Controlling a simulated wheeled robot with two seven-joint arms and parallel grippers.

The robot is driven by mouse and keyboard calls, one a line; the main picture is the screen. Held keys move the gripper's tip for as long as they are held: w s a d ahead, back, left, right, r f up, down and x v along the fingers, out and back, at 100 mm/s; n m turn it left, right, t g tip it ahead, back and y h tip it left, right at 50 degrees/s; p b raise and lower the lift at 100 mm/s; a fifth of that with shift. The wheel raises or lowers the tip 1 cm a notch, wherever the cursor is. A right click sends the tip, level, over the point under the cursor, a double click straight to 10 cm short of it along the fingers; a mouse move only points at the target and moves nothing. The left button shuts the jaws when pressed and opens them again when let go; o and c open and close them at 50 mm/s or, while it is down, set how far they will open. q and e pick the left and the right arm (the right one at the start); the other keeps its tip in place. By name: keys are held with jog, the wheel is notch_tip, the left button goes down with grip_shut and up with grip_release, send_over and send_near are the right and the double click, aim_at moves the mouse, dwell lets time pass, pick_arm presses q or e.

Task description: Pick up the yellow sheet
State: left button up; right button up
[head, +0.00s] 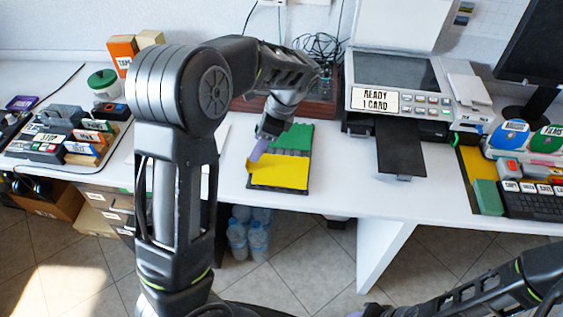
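The yellow sheet (280,173) lies on the lower part of a dark board (307,163) on the white desk in the head view. A green sheet (293,138) lies on the board's upper part. My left gripper (257,153) points down at the yellow sheet's upper left corner, with its pale purple tip at or very near the sheet. I cannot tell whether it touches the sheet or how its fingers stand. My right arm comes in at the lower right, and its gripper (358,313) is barely in view at the bottom edge.
A printer-like machine (392,75) with a dark tray (400,150) sits right of the board. Left are a rack of labelled blocks (70,135) and a green-lidded jar (103,83). A keyboard (535,200) is at far right. Bare desk (345,180) lies right of the board.

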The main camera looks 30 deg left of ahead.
aim_at(248, 163)
pick_arm(q)
jog(key=shift+x, duration=1.3)
jog(key=shift+s, duration=0.1)
jog(key=shift+x, duration=2.6)
grip_shut()
